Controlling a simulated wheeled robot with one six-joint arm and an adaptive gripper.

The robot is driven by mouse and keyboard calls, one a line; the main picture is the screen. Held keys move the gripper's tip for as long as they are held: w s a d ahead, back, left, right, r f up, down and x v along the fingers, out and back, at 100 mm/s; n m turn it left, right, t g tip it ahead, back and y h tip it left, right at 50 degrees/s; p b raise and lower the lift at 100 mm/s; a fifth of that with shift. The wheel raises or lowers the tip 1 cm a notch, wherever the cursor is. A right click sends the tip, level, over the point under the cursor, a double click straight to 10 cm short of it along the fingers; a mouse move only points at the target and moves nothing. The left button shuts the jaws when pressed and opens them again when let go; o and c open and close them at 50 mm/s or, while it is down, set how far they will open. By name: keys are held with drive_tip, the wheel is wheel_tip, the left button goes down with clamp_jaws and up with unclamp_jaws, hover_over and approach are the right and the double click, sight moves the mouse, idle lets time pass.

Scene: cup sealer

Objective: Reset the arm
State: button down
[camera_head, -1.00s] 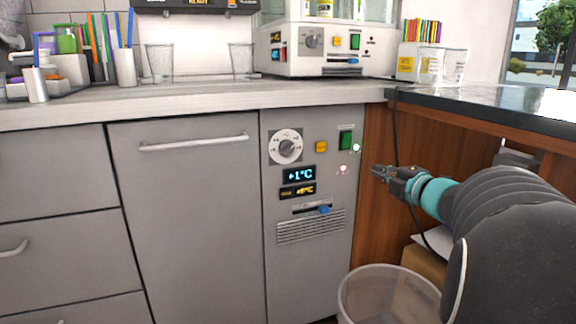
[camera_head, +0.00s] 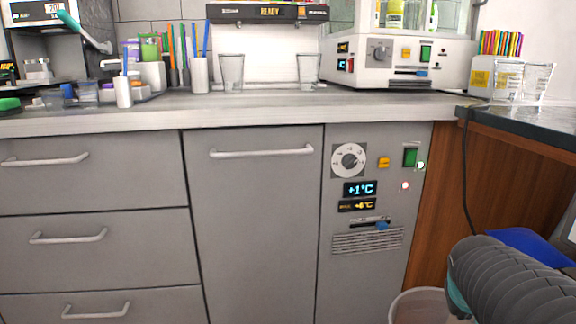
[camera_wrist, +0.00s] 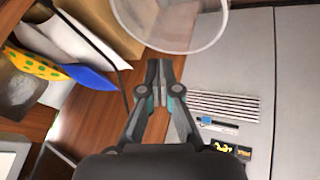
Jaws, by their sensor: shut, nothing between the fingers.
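My gripper (camera_wrist: 159,82) shows in the wrist view, its two fingers together and empty. It points toward a clear plastic bin (camera_wrist: 178,20) and hangs in front of the wooden panel and the grey cabinet. In the head view only part of my arm shows at the lower right; the gripper itself is hidden there. The bin's rim (camera_head: 432,294) also shows at the bottom of the head view, beside my arm.
A grey cabinet front (camera_head: 262,220) with drawers and a control panel (camera_head: 367,190) stands ahead. The counter (camera_head: 250,110) above holds two clear cups, a sealer (camera_head: 266,12) and a white machine (camera_head: 400,62). A dark counter (camera_head: 540,122) juts out at right.

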drive_tip(key=s+a+r+n+y+p, duration=0.1)
drive_tip(key=s+a+r+y+p, duration=0.1)
drive_tip(key=a, duration=0.8)
drive_tip(key=s+a+r+n+y+p, duration=0.1)
drive_tip(key=s+a, duration=0.4)
drive_tip(key=a, duration=0.5)
wheel_tip(320, 180, up, 2)
drive_tip(key=shift+s+r+n+t+y+p, duration=0.15)
drive_tip(key=shift+s+n+t+y+p, duration=0.3)
drive_tip(key=shift+y, duration=0.45)
drive_tip(key=shift+w+a, duration=0.1)
drive_tip(key=shift+w, duration=0.05)
